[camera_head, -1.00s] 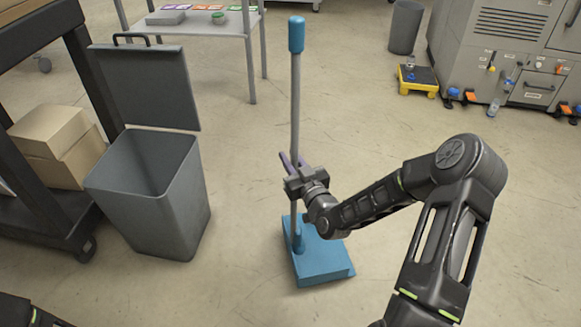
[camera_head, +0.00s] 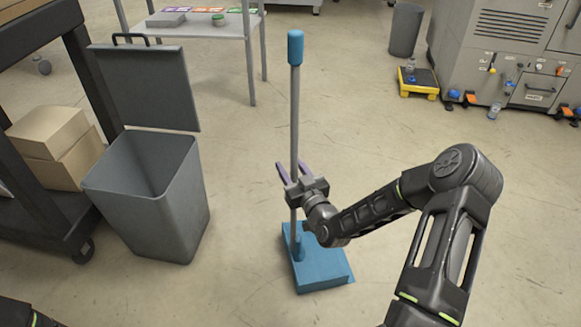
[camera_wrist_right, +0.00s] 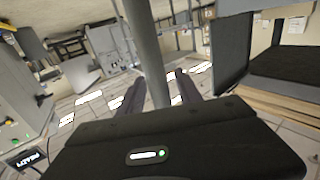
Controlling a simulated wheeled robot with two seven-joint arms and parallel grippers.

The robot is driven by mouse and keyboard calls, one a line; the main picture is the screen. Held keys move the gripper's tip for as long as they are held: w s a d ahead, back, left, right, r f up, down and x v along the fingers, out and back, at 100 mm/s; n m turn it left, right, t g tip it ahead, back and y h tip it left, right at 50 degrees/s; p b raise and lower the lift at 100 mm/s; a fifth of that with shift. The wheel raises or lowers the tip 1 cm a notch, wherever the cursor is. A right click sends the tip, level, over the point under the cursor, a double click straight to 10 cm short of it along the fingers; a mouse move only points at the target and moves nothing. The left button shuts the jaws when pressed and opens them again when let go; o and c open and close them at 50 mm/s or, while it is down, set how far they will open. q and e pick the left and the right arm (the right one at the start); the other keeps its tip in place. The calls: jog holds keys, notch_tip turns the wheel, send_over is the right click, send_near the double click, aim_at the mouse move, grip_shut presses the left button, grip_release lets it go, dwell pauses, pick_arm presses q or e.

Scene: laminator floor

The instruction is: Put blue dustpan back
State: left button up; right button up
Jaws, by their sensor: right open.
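The blue dustpan (camera_head: 322,270) stands on the floor in the middle of the head view, with its long grey handle (camera_head: 294,120) upright and a blue grip (camera_head: 295,47) on top. My right gripper (camera_head: 294,172) is at the lower half of the handle, its fingers open on either side of it. In the right wrist view the handle (camera_wrist_right: 149,50) runs between the two open fingers (camera_wrist_right: 157,92), with gaps visible beside it. The dustpan's lower part is partly hidden by my right wrist. My left gripper is not seen; only a bit of dark arm shows at the lower left.
A grey bin (camera_head: 160,215) with its lid raised stands left of the dustpan. A shelf with cardboard boxes (camera_head: 55,145) is farther left. A small table (camera_head: 200,28) stands behind. A grey machine (camera_head: 500,55) and a yellow-black platform (camera_head: 418,82) are at the back right. The floor around the dustpan is clear.

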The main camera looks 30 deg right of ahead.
jog(key=shift+r, duration=0.1)
jog(key=s+p, duration=0.2)
jog(key=s, duration=1)
jog(key=shift+a, duration=0.4)
